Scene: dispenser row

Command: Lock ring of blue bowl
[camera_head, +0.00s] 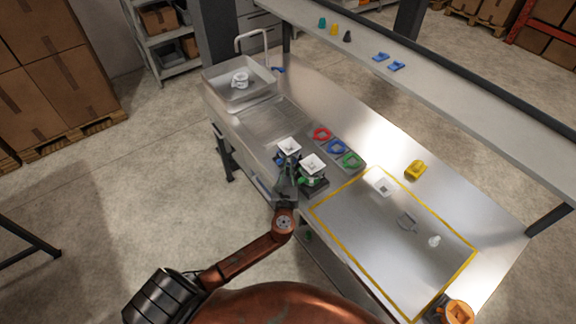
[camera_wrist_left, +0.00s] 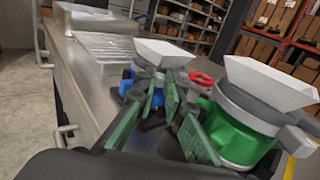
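The dispenser with the blue bowl (camera_head: 281,159) stands near the table's front edge under a white square hopper (camera_head: 288,145). In the left wrist view its blue side (camera_wrist_left: 127,82) shows below the white hopper (camera_wrist_left: 164,52); my fingers hide much of its front. I cannot make out its lock ring clearly. My left gripper (camera_head: 287,172) is at the near side of this dispenser. In the left wrist view its green-padded fingers (camera_wrist_left: 160,98) stand apart with a gap between them, so it is open. Whether it touches the dispenser is unclear. My right gripper is not in view.
A dispenser with a green bowl (camera_head: 313,182) stands close on the right; it also shows in the left wrist view (camera_wrist_left: 238,132). Red (camera_head: 321,134), blue (camera_head: 336,147) and green (camera_head: 351,160) rings lie behind. A yellow-outlined area is right.

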